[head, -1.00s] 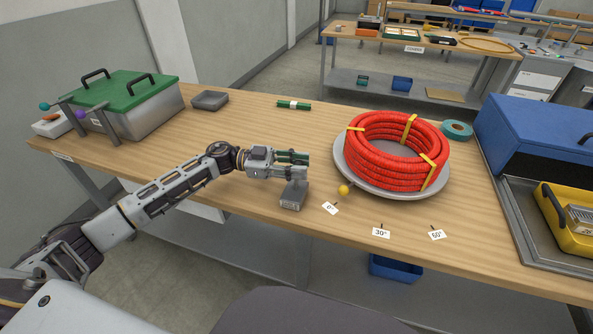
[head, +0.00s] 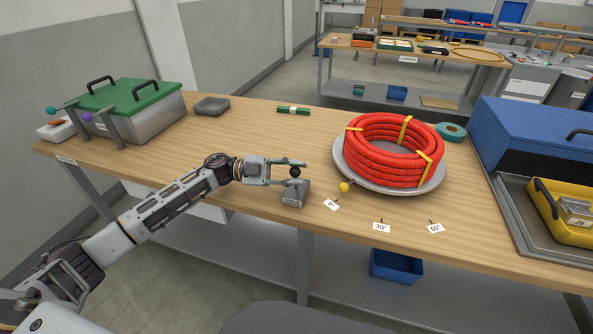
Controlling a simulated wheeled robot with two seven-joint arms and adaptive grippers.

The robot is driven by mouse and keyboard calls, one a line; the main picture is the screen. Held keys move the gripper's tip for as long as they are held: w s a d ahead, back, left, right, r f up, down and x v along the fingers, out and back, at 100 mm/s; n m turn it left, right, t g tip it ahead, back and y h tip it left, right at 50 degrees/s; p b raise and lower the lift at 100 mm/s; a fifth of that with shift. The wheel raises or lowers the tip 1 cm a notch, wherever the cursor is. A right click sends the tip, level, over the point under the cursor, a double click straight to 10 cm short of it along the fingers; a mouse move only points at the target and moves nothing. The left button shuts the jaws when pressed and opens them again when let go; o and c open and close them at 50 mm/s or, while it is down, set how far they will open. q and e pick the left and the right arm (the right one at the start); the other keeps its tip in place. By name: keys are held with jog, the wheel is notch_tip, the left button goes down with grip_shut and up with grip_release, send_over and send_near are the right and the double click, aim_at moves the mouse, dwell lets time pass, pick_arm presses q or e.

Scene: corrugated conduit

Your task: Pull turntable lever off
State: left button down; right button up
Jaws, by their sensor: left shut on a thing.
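A small grey lever block (head: 293,195) with a label on its front stands on the wooden table, left of the turntable. Its lever has a black ball knob (head: 296,172). My left gripper (head: 293,171) comes in from the left and is shut on the knob just above the block. The fingers hide part of the lever. The turntable is a grey round plate (head: 377,187) with a yellow ball (head: 344,187) at its front left edge. A coil of red corrugated conduit (head: 388,155) with yellow ties lies on it. My right gripper is not in view.
Angle labels (head: 381,226) lie along the table front. A green-lidded metal box (head: 135,110) stands at the left, a grey tray (head: 211,106) behind. A blue box (head: 530,140) and yellow bin (head: 570,212) are at the right. Teal tape (head: 451,131) lies behind the coil.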

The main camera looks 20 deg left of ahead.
pick_arm(q)
jog(key=shift+s+a+m+b, duration=0.1)
jog(key=shift+s+m+b, duration=0.2)
jog(key=shift+m, duration=0.3)
jog(key=shift+s+a+m+b, duration=0.1)
jog(key=shift+s+m+b, duration=0.15)
jog(key=shift+m, duration=0.35)
jog(key=shift+s+f+m+b, duration=0.15)
jog(key=shift+s+m+b, duration=0.2)
jog(key=shift+m, duration=0.45)
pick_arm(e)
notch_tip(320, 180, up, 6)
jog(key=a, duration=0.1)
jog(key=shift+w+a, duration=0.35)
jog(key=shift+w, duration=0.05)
pick_arm(q)
jog(key=c, duration=1.3)
grip_release()
jog(key=shift+o, duration=0.8)
jog(key=shift+f, duration=0.1)
jog(key=shift+f+g, duration=0.1)
jog(key=shift+g, duration=0.2)
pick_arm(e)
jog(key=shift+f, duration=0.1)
pick_arm(q)
jog(key=shift+s, duration=0.1)
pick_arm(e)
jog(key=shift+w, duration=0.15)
